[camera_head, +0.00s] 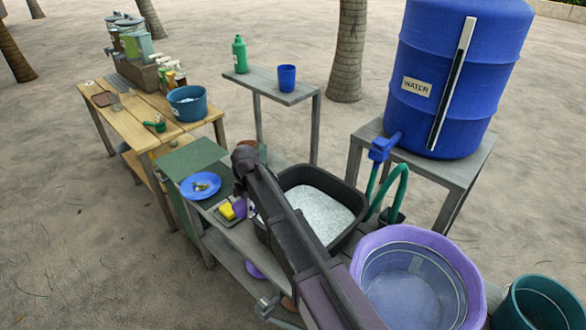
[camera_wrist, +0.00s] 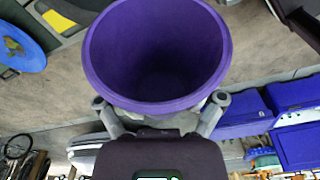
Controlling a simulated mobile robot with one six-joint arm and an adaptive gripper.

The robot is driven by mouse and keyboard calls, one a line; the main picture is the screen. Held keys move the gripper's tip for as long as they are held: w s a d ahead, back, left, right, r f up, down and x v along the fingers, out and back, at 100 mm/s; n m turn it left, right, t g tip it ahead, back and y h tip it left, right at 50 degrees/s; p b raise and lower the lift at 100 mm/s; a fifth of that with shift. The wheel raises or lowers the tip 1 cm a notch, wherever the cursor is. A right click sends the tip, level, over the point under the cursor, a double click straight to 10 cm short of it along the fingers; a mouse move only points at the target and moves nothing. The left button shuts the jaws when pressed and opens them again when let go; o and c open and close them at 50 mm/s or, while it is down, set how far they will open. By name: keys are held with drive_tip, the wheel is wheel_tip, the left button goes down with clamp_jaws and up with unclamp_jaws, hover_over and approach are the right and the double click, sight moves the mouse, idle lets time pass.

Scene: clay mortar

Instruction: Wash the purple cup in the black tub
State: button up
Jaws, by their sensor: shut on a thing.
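The purple cup (camera_wrist: 158,103) fills the upper middle of the wrist view, its open mouth and empty-looking inside showing. My gripper (camera_wrist: 160,112) is shut on it, with a finger at either side of the cup. The black tub (camera_head: 352,190) stands on the grey bench just right of the cup, filled with pale, foamy-looking liquid. My arm crosses in front of the tub's left side. The cup appears outside the tub, near its left edge.
A yellow sponge (camera_head: 227,211) lies on a dark tray left of the cup. A blue plate (camera_head: 200,186) sits behind it. A green hose (camera_head: 391,190) and blue water barrel (camera_head: 462,75) stand right of the tub. A large purple basin (camera_head: 450,250) stands in front right.

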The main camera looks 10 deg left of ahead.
drive_tip(key=w+d+r+n+t+h+b, duration=0.1)
drive_tip(key=w+d+r+t+h, duration=0.3)
drive_tip(key=w+d+t+h, duration=0.1)
drive_tip(key=w+d+r+t+h+b, duration=0.1)
drive_tip(key=w+d+r+t+h, duration=0.3)
drive_tip(key=w+d, duration=0.3)
drive_tip(key=shift+d+r+n+t+h+b, duration=0.3)
drive_tip(key=shift+n+t+h+b, duration=0.1)
drive_tip(key=shift+t, duration=0.5)
